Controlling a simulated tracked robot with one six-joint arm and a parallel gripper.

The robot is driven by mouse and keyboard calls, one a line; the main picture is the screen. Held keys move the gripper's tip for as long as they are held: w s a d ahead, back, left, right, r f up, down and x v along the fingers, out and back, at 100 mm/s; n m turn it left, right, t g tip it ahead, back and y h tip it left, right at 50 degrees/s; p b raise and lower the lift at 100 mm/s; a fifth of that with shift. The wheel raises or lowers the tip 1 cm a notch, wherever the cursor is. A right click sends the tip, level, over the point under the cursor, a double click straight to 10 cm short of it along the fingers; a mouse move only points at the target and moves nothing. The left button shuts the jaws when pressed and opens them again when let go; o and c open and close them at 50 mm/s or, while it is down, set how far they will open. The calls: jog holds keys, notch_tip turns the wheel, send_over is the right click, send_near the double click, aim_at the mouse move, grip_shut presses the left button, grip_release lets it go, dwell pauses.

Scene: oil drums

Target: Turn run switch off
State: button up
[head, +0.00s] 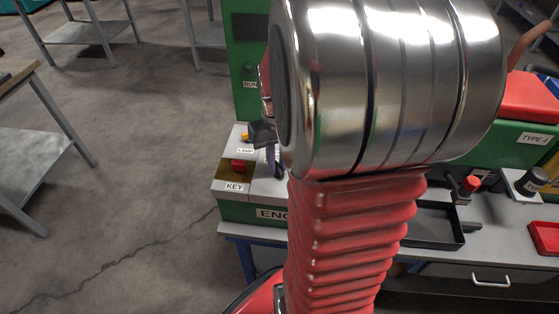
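A label that seems to read RUN (250,84) is on the upright green panel (244,55), at the left edge of my large metal and red arm. The run switch itself is not clearly visible; my arm covers the area right of the label. Dark finger parts of my gripper (266,146) show just left of the metal joint, in front of the panel's foot and near the LAMP label (245,151). The rest of the gripper is hidden, so I cannot tell its opening or whether it touches anything.
Below is a control box with a yellow lamp piece (245,136), a red key knob (238,165) and a KEY label (235,186). Right of my arm, the bench holds a black tray (436,226) and a red-and-green TYPE 4 box (510,138).

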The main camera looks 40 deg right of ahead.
aim_at(278, 166)
jog(key=shift+o, duration=1.4)
jog(key=shift+d, duration=0.1)
notch_tip(278, 166, up, 14)
jog(key=shift+f, duration=0.15)
jog(key=s+a+n+t, duration=0.2)
jog(key=a, duration=0.9)
jog(key=s+a+n+t, duration=0.2)
jog(key=a+t, duration=0.1)
jog(key=a, duration=0.8)
jog(key=shift+s+a+f+t, duration=0.15)
jog(key=shift+a+t, duration=0.15)
